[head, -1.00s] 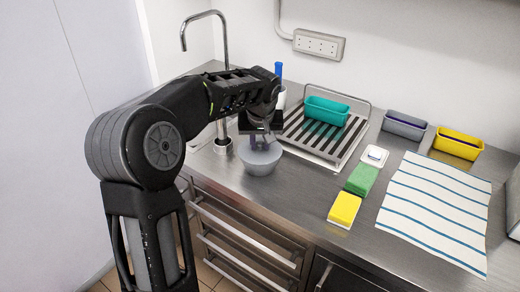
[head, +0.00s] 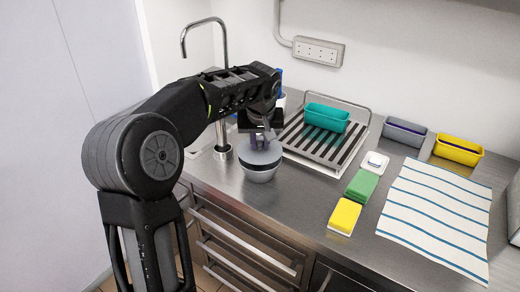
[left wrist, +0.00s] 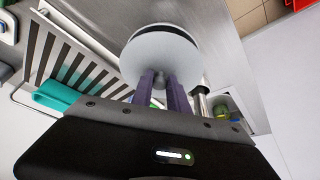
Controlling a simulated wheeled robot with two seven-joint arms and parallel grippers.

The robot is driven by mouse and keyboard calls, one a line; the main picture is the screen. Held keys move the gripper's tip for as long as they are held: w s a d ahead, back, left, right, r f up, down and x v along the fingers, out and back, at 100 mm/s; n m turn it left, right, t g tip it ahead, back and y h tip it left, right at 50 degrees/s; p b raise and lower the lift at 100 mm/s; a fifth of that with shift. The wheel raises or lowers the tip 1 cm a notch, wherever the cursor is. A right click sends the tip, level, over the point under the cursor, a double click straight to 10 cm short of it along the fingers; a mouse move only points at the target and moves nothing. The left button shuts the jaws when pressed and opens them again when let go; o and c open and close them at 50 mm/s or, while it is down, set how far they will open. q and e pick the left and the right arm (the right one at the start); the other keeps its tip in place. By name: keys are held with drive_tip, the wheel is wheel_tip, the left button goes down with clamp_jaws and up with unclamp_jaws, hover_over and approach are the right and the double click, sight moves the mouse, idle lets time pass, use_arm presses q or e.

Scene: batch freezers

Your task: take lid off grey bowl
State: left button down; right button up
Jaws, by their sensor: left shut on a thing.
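The grey bowl (head: 260,175) stands on the steel counter near its front left edge. Its pale grey lid (head: 259,155) is above it, with a dark band showing between lid and bowl. My left gripper (head: 260,141) points down from above with its purple fingers shut on the lid's knob. In the left wrist view, the fingers (left wrist: 163,88) close on the knob in the middle of the round lid (left wrist: 165,58). The dark band shows along the lid's far edge, and the lid hides most of the bowl. My right gripper is not in view.
A tap (head: 222,95) stands behind my left arm. A drying rack (head: 345,165) holding a teal container (head: 327,117) is right of the bowl. Yellow (head: 343,216) and green (head: 362,186) sponges and a striped towel (head: 435,212) lie further right. The counter in front of the rack is clear.

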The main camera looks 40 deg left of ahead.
sight(260, 144)
use_arm(q)
wheel_tip(260, 144, up, 8)
drive_tip(key=shift+f, duration=0.25)
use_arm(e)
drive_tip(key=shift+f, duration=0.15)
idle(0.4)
